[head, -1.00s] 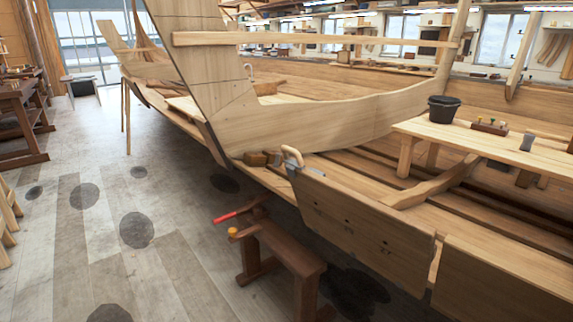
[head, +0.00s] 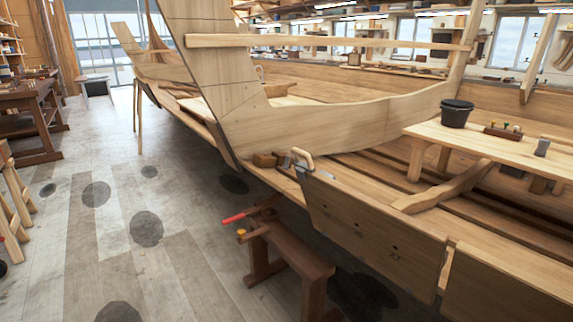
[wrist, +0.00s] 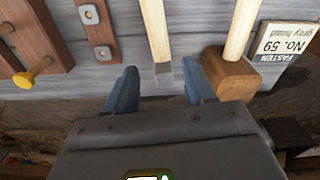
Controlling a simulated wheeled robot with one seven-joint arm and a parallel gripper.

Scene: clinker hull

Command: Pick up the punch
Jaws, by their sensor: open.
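My gripper (wrist: 160,88) is open in the wrist view, with two blue-grey fingers apart. Between and beyond its fingertips is a slim tool with a pale wooden handle (wrist: 155,28) and a flat grey metal end (wrist: 163,75). I cannot tell whether this is the punch or whether it touches the fingers. No other thing can be surely named as the punch. In the head view my gripper does not show.
A wooden mallet (wrist: 232,75) is beside the right finger, by a "FASTEN No. 59" card (wrist: 285,42). A yellow knob (wrist: 28,77) is at left. The head view shows a low bench (head: 290,250), a black bucket (head: 457,112) and clear floor (head: 115,250).

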